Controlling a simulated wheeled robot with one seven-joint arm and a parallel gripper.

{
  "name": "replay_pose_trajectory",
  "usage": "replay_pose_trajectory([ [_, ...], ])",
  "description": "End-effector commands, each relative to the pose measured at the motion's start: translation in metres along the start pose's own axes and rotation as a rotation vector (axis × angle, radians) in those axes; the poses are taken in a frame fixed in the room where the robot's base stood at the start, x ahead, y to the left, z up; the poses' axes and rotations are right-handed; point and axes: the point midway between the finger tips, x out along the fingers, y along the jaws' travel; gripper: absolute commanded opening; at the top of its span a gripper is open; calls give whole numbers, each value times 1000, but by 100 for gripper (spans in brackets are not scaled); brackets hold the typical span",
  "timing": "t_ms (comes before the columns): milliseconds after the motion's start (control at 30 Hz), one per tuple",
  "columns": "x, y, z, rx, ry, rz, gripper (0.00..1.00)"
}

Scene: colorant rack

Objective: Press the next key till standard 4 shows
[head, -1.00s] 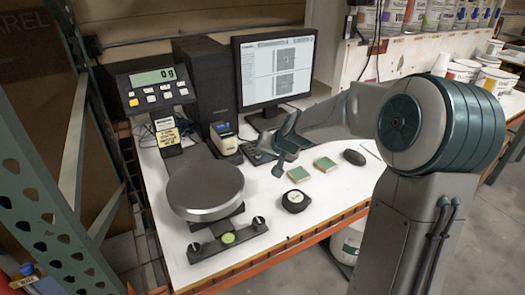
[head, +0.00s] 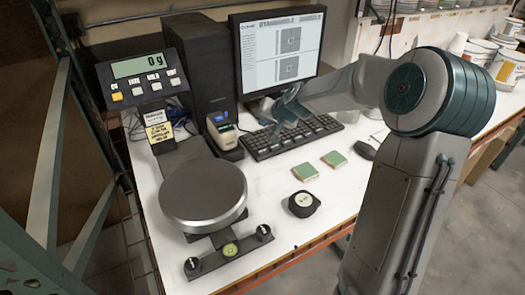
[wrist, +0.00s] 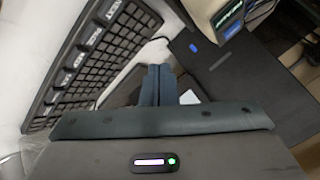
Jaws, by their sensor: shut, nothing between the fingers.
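My gripper (head: 281,124) hangs above the table near the left end of the black keyboard (head: 300,138). Its fingers also show in the wrist view (wrist: 158,86), closed together with nothing between them. In the wrist view the keyboard (wrist: 95,65) lies to the left of the fingers, and they do not clearly touch anything. The monitor (head: 281,48) shows two grey panels and text too small to read.
A scale with a round plate (head: 203,192) and a display reading 0 g (head: 140,65) stands at the left. A black tower (head: 198,78) stands behind. A round black gauge (head: 302,203) and two green pads (head: 333,159) lie in front. The white front table area is mostly clear.

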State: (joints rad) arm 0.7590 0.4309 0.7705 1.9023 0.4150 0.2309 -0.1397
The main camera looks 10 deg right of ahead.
Motion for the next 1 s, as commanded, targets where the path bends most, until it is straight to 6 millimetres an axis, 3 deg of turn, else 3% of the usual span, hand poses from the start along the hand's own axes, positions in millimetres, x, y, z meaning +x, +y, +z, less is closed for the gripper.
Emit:
replay_pose_trajectory([
  [600, 54, 36, 40, -5, -3, -3, 0],
  [1000, 60, 40, 45, -5, -3, -3, 0],
])
